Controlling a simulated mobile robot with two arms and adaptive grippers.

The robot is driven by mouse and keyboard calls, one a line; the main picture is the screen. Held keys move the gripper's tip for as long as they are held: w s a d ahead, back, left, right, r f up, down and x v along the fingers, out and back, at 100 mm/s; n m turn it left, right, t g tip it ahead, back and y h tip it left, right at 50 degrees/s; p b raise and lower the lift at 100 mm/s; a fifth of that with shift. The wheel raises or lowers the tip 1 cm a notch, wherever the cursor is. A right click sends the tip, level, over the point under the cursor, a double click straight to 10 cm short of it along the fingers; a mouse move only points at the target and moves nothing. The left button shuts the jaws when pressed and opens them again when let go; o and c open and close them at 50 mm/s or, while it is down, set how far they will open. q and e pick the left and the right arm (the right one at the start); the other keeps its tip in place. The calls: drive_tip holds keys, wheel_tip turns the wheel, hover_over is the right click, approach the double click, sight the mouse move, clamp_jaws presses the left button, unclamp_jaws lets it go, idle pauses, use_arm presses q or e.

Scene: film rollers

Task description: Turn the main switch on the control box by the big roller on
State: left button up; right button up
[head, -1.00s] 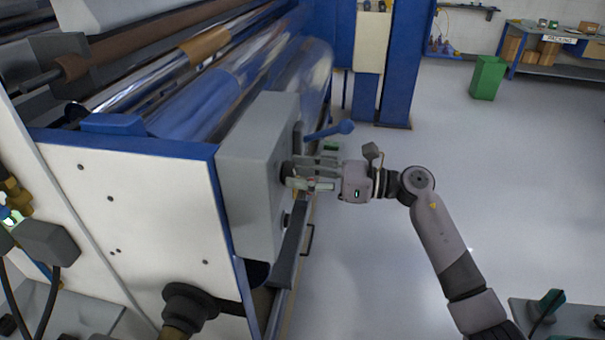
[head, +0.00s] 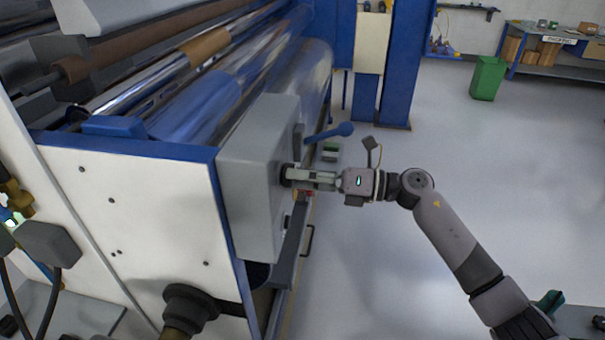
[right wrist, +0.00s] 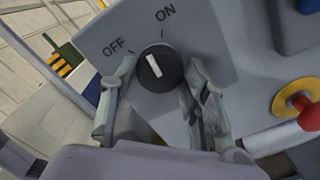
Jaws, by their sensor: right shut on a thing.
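The control box (head: 262,170) is a grey box on the end of the roller machine, beside the big roller (head: 308,75). Its main switch is a round black knob (right wrist: 160,68) with a white pointer mark, on a grey panel (right wrist: 215,45) lettered OFF and ON. The mark points between the two words. My right gripper (head: 291,176) is at the box's right face, shut on the knob; in the right wrist view its fingers (right wrist: 160,85) lie on either side of it. The knob is mostly hidden in the head view. My left gripper is not in view.
A red button on a yellow disc (right wrist: 297,98) sits right of the knob in the right wrist view. A blue lever (head: 330,132) sticks out above my right gripper. A green bin (head: 488,78) stands far right.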

drive_tip(key=m+p, duration=0.2)
drive_tip(key=m, duration=0.3)
drive_tip(key=shift+m, duration=0.3)
idle(0.4)
drive_tip(key=o, duration=1.1)
drive_tip(key=shift+o, duration=0.2)
drive_tip(key=v, duration=1.2)
